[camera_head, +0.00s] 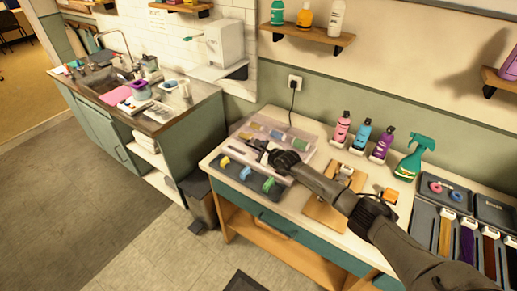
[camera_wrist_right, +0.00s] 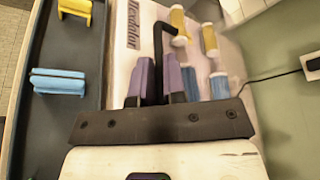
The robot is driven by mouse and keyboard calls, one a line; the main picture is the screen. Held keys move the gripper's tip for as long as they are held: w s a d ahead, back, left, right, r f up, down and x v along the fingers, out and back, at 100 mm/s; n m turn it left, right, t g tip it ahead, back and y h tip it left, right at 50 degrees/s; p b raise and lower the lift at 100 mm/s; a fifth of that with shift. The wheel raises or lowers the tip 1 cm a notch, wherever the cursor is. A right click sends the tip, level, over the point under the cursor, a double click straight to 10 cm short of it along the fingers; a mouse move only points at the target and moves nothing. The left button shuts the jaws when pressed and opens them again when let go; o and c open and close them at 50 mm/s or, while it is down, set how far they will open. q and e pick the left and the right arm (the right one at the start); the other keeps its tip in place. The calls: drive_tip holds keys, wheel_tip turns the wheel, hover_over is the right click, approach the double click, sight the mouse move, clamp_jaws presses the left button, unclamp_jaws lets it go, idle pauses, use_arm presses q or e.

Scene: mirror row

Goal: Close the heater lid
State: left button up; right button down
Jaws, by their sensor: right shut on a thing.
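The heater (camera_head: 235,178) is a dark tray on the left part of the table, with yellow, blue and green rollers in its uncovered front row. Its pale lid (camera_head: 302,147) is toward the back, and the front row is bare; the lid's exact angle is hard to tell. The right wrist view shows the lid's pale face with lettering (camera_wrist_right: 133,28) and a black bent handle (camera_wrist_right: 160,42). My right gripper (camera_head: 262,153) is over the heater; its purple fingers (camera_wrist_right: 160,75) are shut around the handle's lower end. My left gripper is not in view.
Pink, blue and purple bottles (camera_head: 362,137) and a green spray bottle (camera_head: 416,158) stand at the back right. A wooden board (camera_head: 318,211) lies under my right arm. A wall socket (camera_head: 294,84) with a cord is behind the heater. A shelf (camera_head: 305,33) hangs above.

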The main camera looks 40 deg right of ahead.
drive_tip(key=shift+d+f, duration=0.1)
idle(0.3)
drive_tip(key=c, duration=1.5)
unclamp_jaws()
drive_tip(key=shift+d, duration=0.1)
drive_tip(key=shift+s, duration=0.1)
drive_tip(key=shift+s+a+r+p, duration=0.2)
drive_tip(key=shift+s+r+p, duration=0.1)
drive_tip(key=shift+s+p, duration=0.25)
drive_tip(key=p+v, duration=0.1)
drive_tip(key=v, duration=1.1)
drive_tip(key=shift+s, duration=0.2)
